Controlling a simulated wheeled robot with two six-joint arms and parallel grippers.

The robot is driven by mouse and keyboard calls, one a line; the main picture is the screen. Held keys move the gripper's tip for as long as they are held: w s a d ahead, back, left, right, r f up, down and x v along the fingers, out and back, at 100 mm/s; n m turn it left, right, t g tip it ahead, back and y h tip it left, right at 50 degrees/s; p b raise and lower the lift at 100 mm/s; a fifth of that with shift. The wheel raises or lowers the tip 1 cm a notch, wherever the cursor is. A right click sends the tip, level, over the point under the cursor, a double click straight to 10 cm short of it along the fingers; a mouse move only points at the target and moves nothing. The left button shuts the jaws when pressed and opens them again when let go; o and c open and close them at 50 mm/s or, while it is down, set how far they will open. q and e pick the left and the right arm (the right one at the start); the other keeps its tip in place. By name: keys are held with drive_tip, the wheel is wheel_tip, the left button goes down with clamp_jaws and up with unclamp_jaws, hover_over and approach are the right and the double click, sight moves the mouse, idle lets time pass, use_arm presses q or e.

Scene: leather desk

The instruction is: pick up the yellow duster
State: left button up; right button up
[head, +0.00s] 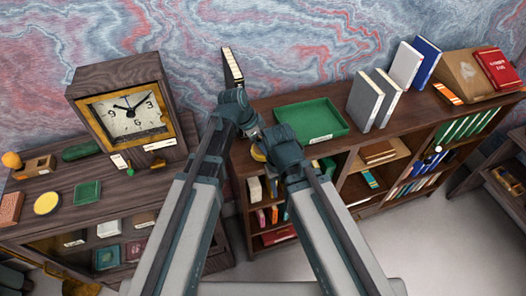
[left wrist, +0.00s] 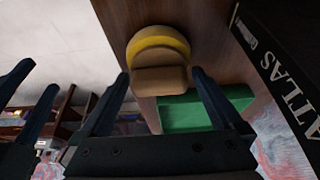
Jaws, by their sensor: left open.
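The yellow duster (left wrist: 160,46) has a rounded tan body with a yellow band and a tan block facing the left wrist camera. It is on the brown wooden shelf top. In the head view only a bit of yellow (head: 258,153) shows, mostly hidden by my arms. My left gripper (left wrist: 160,75) is open, its fingers on either side of the duster's near block, with no clear contact visible. In the head view the left gripper (head: 254,133) is at the shelf's left end. My right gripper (head: 288,163) is close beside it; its jaws are not clear.
A green tray (head: 311,122) lies just right of the grippers; a dark book marked ATLAS (left wrist: 285,65) stands close to my left gripper. Grey books (head: 366,100) stand farther right. A clock (head: 127,112) and small items occupy the left cabinet.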

use_arm(q)
drive_tip(key=shift+c, duration=0.3)
drive_tip(key=shift+s, duration=0.1)
drive_tip(key=c, duration=1.1)
drive_tip(key=shift+r, duration=0.1)
wheel_tip(320, 180, up, 10)
drive_tip(key=p, duration=1)
